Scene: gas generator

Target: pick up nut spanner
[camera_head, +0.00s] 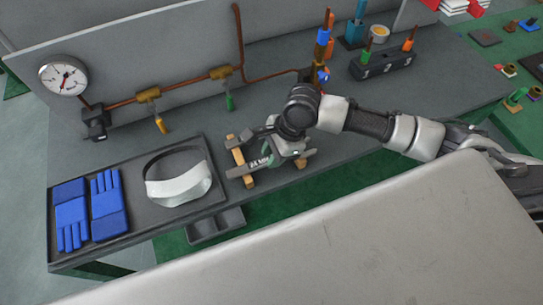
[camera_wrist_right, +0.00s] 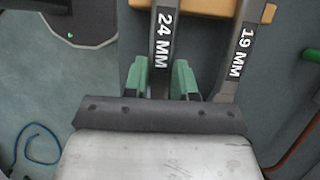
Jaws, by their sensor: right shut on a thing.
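My left gripper is not in view.
A dark tray (camera_head: 137,218) with blue gloves (camera_head: 72,215) and a face shield (camera_head: 180,184) is left of the rack. A gauge (camera_head: 64,76) and copper pipe (camera_head: 190,80) with valves run behind. A holder (camera_head: 383,66) with coloured-handled tools stands at the back right.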

